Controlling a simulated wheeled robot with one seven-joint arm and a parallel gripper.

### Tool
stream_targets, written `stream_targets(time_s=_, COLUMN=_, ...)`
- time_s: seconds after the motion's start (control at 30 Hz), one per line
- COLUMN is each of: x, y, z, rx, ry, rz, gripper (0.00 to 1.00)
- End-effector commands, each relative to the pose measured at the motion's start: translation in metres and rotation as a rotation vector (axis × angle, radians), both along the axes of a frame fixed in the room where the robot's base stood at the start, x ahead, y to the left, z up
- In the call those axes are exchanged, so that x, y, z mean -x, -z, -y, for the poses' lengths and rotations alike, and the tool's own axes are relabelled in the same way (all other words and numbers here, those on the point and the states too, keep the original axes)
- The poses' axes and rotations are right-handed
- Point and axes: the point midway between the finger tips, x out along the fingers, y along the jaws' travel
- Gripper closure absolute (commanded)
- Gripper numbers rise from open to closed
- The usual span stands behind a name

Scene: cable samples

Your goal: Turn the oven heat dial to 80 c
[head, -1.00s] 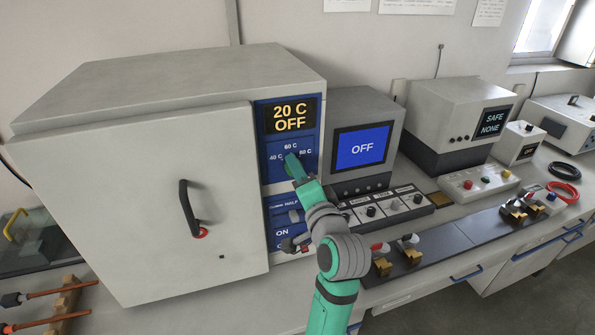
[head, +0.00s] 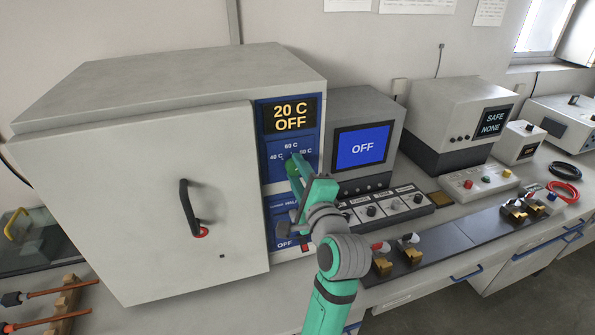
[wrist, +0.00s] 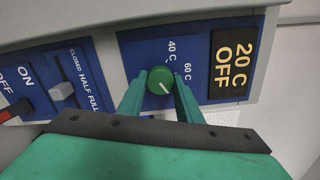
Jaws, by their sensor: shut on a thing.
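The oven (head: 110,200) is a large light-grey box with its door shut. Its display (head: 290,115) reads 20 C OFF. The green heat dial (wrist: 160,80) sits on the blue panel (head: 308,133) below that display. Its white pointer line slants to the lower right in the wrist view, past the 60 C mark (wrist: 187,70). The 40 C mark (wrist: 172,50) is also visible there; the 80 C mark (head: 306,153) shows in the head view. My gripper (wrist: 160,88) is shut on the dial, one finger each side. The fingers partly hide the panel.
Below the dial are a slider (wrist: 62,90) labelled closed, half and full, and a red on/off switch (wrist: 16,110). The door handle (head: 188,208) juts out left of the panel. A unit with a blue OFF screen (head: 361,147) stands close on the right.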

Motion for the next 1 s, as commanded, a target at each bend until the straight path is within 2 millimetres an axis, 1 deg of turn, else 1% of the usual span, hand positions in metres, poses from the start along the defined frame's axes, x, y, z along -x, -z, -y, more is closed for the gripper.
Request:
stream_targets(time_s=0.43, x=0.000, y=0.001, z=0.000, rx=-0.009, ry=0.000, rz=-0.004, gripper=0.91)
stream_targets(time_s=0.47, x=0.000, y=0.001, z=0.000, rx=-0.009, ry=0.000, rz=-0.004, gripper=0.61)
stream_targets(time_s=0.5, x=0.000, y=0.001, z=0.000, rx=-0.009, ry=0.000, rz=-0.004, gripper=0.52)
stream_targets(time_s=0.53, x=0.000, y=0.001, z=0.000, rx=-0.008, ry=0.000, rz=-0.004, gripper=0.50)
stream_targets(time_s=0.87, x=0.002, y=0.000, z=0.000, rx=-0.008, ry=0.000, rz=-0.002, gripper=0.50)
stream_targets(time_s=1.0, x=0.015, y=0.000, z=0.005, rx=-0.008, ry=0.002, rz=-0.002, gripper=0.50)
